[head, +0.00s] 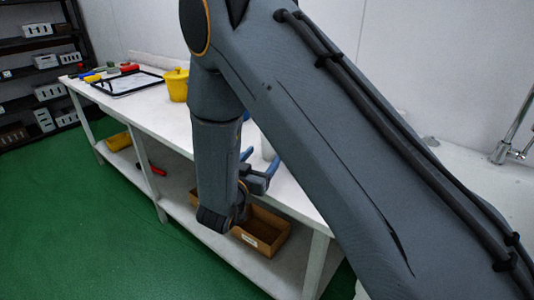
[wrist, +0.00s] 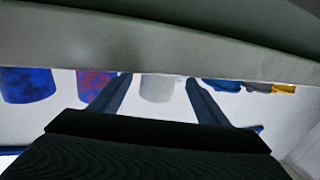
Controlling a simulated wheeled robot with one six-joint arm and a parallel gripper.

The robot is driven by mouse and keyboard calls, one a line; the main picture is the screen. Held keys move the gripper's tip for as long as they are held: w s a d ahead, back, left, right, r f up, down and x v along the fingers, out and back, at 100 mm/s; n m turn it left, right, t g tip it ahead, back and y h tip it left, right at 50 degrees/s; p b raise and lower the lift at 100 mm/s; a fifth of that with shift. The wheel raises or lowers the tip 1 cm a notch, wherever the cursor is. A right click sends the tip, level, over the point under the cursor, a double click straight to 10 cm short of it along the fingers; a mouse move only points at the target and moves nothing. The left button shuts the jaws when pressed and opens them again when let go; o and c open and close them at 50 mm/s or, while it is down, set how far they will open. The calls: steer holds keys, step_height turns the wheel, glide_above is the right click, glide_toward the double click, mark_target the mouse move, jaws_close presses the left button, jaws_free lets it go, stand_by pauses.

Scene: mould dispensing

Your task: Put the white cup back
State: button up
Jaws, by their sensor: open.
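The white cup (wrist: 158,90) shows in the wrist view between the two blue fingers of my gripper (wrist: 158,82). A gap shows on each side of it, so the jaws are open around or in front of it. A pale band hides one end of the cup. In the head view my gripper (head: 264,154) is at the front edge of the white table, mostly behind my arm. A small pale patch between its fingers may be the cup.
In the wrist view a blue cup (wrist: 28,86) and a red-blue cup (wrist: 92,88) stand left; grey and yellow items (wrist: 284,89) lie right. The head view shows a yellow container (head: 176,85), a black-edged tray (head: 127,83), and a cardboard box (head: 262,232) on the lower shelf.

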steer(key=b+v, duration=0.1)
steer(key=v, duration=0.6)
steer(key=shift+s+a, duration=0.15)
steer(key=shift+s, duration=0.2)
